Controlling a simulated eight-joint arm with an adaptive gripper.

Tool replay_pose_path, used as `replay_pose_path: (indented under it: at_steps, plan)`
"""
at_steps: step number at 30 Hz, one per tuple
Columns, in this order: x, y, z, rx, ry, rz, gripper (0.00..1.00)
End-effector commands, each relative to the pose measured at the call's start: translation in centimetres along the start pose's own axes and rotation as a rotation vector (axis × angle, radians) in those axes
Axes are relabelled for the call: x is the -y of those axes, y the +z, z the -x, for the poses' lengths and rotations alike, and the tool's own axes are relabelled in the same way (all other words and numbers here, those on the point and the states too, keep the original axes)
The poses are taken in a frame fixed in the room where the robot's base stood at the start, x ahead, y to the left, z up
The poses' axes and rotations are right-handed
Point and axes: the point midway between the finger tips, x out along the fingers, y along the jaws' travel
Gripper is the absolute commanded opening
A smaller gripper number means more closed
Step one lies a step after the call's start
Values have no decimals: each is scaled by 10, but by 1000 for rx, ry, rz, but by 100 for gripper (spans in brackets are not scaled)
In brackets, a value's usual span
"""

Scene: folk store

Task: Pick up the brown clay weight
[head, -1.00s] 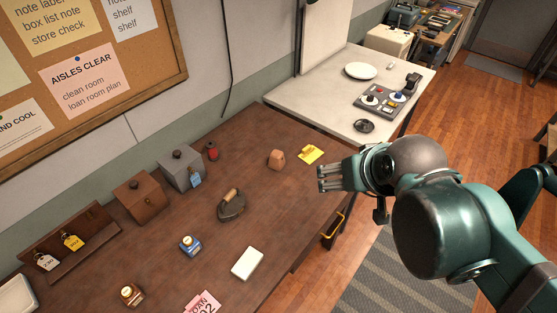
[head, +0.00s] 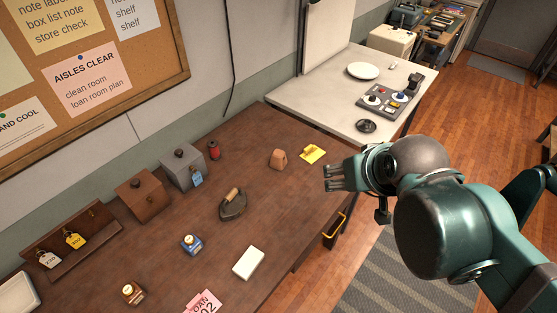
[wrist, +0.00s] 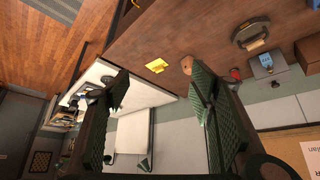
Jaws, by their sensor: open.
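The brown clay weight (head: 278,159) is a small block with a sloped top, standing on the dark wooden table towards its far right part. It also shows in the wrist view (wrist: 187,64), small and near the tip of the right-hand finger. My gripper (head: 328,178) is to the right of the weight in the head view, apart from it, near the table's right edge. In the wrist view my gripper (wrist: 160,92) has its two fingers wide apart with nothing between them.
A yellow note (head: 312,152) lies just right of the weight. A dark flat iron (head: 233,204), a red item (head: 214,150), a grey box (head: 183,168) and a white block (head: 249,263) stand on the table (head: 300,215). A white counter (head: 310,101) adjoins behind.

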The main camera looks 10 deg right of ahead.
Motion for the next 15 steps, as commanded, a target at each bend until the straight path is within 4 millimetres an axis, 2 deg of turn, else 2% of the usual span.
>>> replay_pose_path:
  at_steps: [8,15]
  plan:
    - [3,-12,-6,13,1,94,54]
    - [8,-34,-19,43,3,288,54]
